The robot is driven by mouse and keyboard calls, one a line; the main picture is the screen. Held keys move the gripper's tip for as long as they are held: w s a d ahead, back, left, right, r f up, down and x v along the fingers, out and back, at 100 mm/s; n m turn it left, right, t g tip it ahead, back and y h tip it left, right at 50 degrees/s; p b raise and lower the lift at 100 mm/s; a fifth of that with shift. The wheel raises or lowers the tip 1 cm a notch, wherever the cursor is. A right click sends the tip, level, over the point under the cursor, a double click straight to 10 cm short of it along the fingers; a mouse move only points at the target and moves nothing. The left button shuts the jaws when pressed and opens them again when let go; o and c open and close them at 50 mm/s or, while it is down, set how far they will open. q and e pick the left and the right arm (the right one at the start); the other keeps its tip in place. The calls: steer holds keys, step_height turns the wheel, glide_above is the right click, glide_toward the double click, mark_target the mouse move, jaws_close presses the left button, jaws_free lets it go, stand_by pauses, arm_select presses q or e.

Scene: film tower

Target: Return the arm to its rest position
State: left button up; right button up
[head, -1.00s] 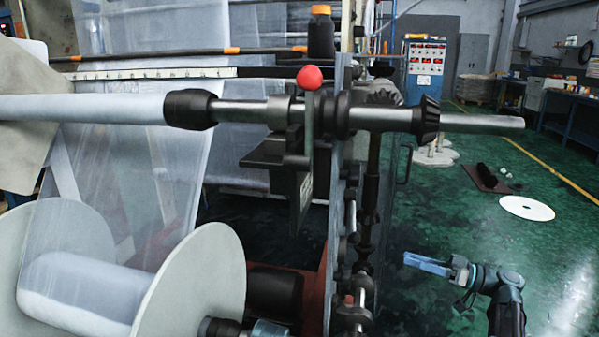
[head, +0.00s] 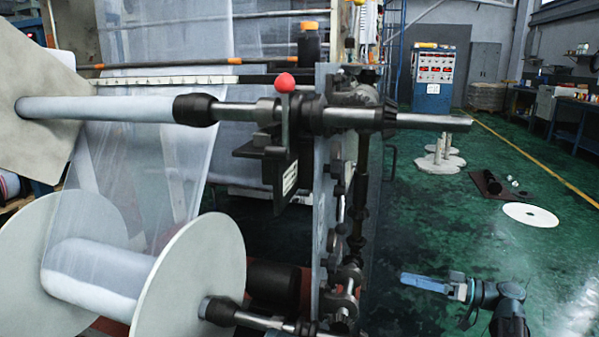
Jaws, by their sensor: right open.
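My right arm reaches in from the lower right of the head view. Its right gripper (head: 425,284) has blue fingers pointing left, above the green floor and to the right of the film machine. It is open, and nothing shows between its fingers. My left gripper is out of view. The film machine has a steel shaft (head: 432,122) with a red knob (head: 285,82) above it. Below at left is a film reel (head: 195,275) with large pale side discs, wound with clear film.
The machine's side plate (head: 325,190) stands left of my right gripper. A white disc (head: 531,215) and a dark mat (head: 495,186) lie on the floor at right. A blue and white control cabinet (head: 433,75) stands at the back. Green floor around the gripper is clear.

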steer(key=a+f+g+h, duration=0.1)
steer(key=a+f, duration=0.1)
steer(key=a, duration=0.1)
steer(key=s+a+f+g+h, duration=0.1)
steer(key=a+f, duration=0.1)
steer(key=a, duration=0.2)
steer(key=s+a+f+m+g, duration=0.1)
steer(key=a+f, duration=0.2)
steer(key=a, duration=0.1)
steer(key=shift+s+a+g+h, duration=0.15)
steer(key=shift+s+g+h, duration=0.1)
steer(key=shift+g+h, duration=0.15)
steer(key=s+a+f+m+g+h+p, duration=0.1)
steer(key=s+a+f+g+h, duration=0.1)
steer(key=s+a+f+h, duration=0.55)
steer(key=s+a+f+m+g+h, duration=0.1)
steer(key=s+a+f+h, duration=0.4)
steer(key=s+h, duration=0.4)
step_height(320, 180, up, 37)
steer(key=d+y+p, duration=0.1)
steer(key=p, duration=3.7)
steer(key=shift+s+d+m, duration=0.25)
steer(key=shift+m, duration=0.05)
steer(key=shift+y, duration=0.25)
